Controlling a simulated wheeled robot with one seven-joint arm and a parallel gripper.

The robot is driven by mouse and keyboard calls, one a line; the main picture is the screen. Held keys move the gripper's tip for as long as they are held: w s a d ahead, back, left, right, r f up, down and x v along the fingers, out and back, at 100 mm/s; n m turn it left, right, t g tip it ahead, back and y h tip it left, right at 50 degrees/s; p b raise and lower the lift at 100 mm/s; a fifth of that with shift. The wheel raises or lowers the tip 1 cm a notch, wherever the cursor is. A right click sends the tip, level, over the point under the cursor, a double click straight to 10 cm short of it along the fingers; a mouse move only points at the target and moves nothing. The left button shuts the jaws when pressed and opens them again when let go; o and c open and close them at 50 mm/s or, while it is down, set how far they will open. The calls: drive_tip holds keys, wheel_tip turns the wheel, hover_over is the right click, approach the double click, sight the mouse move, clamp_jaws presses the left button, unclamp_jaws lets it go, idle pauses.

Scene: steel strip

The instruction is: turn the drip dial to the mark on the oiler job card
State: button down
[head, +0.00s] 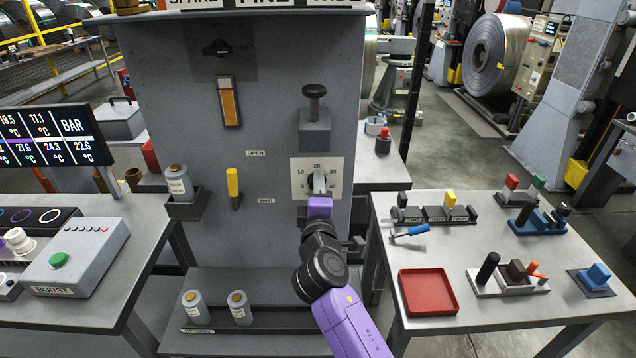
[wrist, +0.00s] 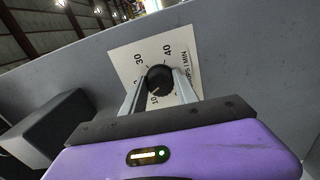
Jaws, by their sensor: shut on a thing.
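The drip dial is a black knob (wrist: 160,77) on a white plate marked in tens up to 40, with "/MIN" lettering, in the wrist view. In the head view the dial plate (head: 335,168) is on the grey cabinet front. My gripper (head: 319,186) is at the plate, and its two fingers (wrist: 159,88) are shut on the knob from both sides. The knob's pointer is too small or covered to read. I cannot pick out an oiler job card for sure.
A black-topped plunger (head: 315,105) stands out from the cabinet above the dial. A yellow lever (head: 233,185) is to the left, between OPEN and SHUT labels. The right table (head: 460,255) holds a red tray (head: 428,292) and several blocks. A grey box (wrist: 45,130) is close beside my gripper.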

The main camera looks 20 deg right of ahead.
drive_tip(key=shift+n+p, duration=1.65)
drive_tip(key=shift+n, duration=1.65)
drive_tip(key=c, duration=0.9)
unclamp_jaws()
drive_tip(key=shift+c, duration=0.2)
drive_tip(key=b+v, duration=0.1)
drive_tip(key=v, duration=0.6)
drive_tip(key=shift+s+a, duration=0.15)
drive_tip(key=shift+s, duration=0.2)
